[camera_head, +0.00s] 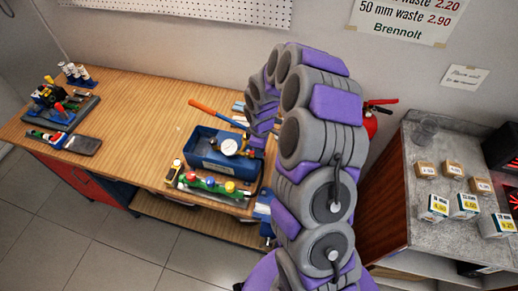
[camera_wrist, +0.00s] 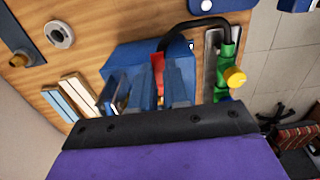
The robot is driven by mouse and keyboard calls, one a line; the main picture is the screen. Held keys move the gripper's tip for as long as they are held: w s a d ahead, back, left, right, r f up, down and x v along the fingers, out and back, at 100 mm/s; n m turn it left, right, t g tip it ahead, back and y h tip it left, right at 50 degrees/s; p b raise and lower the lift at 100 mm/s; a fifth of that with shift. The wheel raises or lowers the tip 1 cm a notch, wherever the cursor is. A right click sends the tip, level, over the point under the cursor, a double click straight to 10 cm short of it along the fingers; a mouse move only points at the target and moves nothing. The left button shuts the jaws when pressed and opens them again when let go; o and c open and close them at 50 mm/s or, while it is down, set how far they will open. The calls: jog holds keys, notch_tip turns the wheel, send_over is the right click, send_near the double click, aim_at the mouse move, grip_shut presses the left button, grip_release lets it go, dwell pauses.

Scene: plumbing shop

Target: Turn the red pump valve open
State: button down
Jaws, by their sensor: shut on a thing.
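The pump is a blue open tank (camera_head: 205,152) near the bench's front right edge, with a round gauge (camera_head: 229,147) and an orange-ended lever (camera_head: 203,106). In the wrist view its blue body (camera_wrist: 122,60) lies beyond my fingers. The red valve (camera_wrist: 157,66) shows there as a narrow upright red strip between the fingers of my gripper (camera_wrist: 156,88). My gripper is shut on it. The valve's lower part is hidden by the fingers. In the head view my arm covers the right end of the pump, and the valve cannot be made out.
A green manifold (camera_head: 208,186) with coloured knobs lies in front of the pump; its yellow knob (camera_wrist: 234,76) is close right of my fingers. A black hose (camera_wrist: 200,22) arches beyond them. The bench middle (camera_head: 145,115) is clear.

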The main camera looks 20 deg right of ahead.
jog(key=c, duration=1.1)
grip_release()
jog(key=shift+d, duration=0.2)
jog(key=shift+a+r, duration=0.1)
jog(key=shift+r, duration=0.45)
notch_tip(320, 180, up, 16)
jog(key=shift+w+r, duration=0.1)
jog(key=shift+r, duration=0.05)
jog(key=s+a+r+m+b, duration=0.1)
jog(key=s+a+m+b, duration=0.15)
jog(key=s, duration=0.55)
jog(key=s+a+r+m+b, duration=0.1)
jog(key=s+a+b, duration=0.2)
jog(key=s, duration=0.5)
jog(key=s+f+m+b, duration=0.1)
jog(key=s+f+m, duration=0.1)
jog(key=s, duration=0.4)
jog(key=s+f+m+g+b, duration=0.1)
jog(key=s+f+m+b, duration=0.1)
jog(key=s, duration=0.5)
jog(key=s+a+f+m+b, duration=0.1)
jog(key=s+f+m+b, duration=0.1)
jog(key=s, duration=0.4)
jog(key=shift+s+m+g, duration=0.15)
jog(key=shift+m+g, duration=0.25)
jog(key=shift+m, duration=0.35)
